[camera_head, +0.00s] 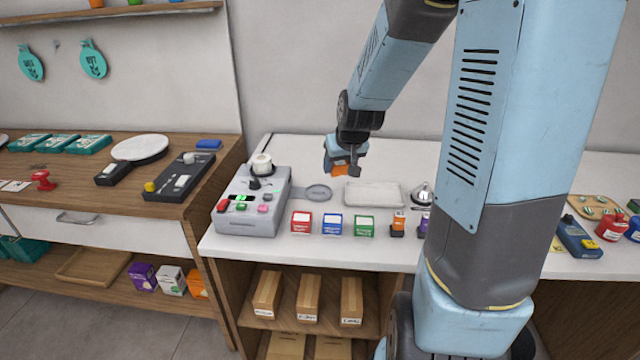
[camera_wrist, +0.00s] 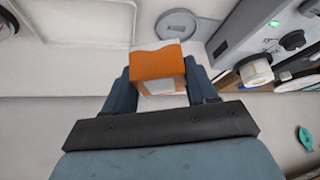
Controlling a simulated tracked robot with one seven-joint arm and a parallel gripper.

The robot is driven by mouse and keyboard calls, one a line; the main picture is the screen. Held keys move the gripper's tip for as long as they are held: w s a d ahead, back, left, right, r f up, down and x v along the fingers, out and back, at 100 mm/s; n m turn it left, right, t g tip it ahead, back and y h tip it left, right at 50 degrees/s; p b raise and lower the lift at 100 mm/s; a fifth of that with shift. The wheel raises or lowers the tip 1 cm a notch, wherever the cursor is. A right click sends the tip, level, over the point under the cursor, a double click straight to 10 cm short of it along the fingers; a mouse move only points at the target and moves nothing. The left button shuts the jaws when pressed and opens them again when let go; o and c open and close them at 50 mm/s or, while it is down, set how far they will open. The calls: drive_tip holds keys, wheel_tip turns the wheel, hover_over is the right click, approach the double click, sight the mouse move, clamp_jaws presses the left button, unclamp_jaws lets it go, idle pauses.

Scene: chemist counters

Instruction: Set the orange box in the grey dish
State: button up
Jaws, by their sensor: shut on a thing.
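My gripper (camera_head: 345,163) is shut on the orange box (camera_head: 340,170) and holds it above the white counter, near the wall. In the wrist view the orange box (camera_wrist: 158,66) sits between the two fingers of my gripper (camera_wrist: 160,88), with its orange top and a white side showing. A small round grey dish (camera_head: 318,192) lies on the counter to the left of and below the box in the head view. In the wrist view the grey dish (camera_wrist: 177,25) is beyond the box, apart from it, and looks empty. The box partly covers the counter behind it.
A pale rectangular tray (camera_head: 373,195) lies right of the dish, with a bell (camera_head: 423,192) beyond it. A grey machine (camera_head: 252,203) stands left.

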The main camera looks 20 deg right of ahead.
drive_tip(key=w, duration=0.1)
drive_tip(key=w+a+f, duration=0.1)
drive_tip(key=w, duration=0.1)
drive_tip(key=shift+a+f, duration=0.2)
drive_tip(key=shift+a, duration=0.1)
drive_tip(key=shift+w+a+f, duration=0.3)
drive_tip(key=shift+w+f, duration=0.45)
drive_tip(key=shift+f, duration=0.25)
drive_tip(key=shift+w+a+f, duration=0.25)
drive_tip(key=shift+w+f, duration=0.55)
drive_tip(key=shift+f, duration=0.2)
drive_tip(key=shift+w+a+f, duration=0.3)
drive_tip(key=shift+w+f, duration=0.45)
drive_tip(key=shift+f, duration=1.75)
drive_tip(key=shift+f, duration=0.2)
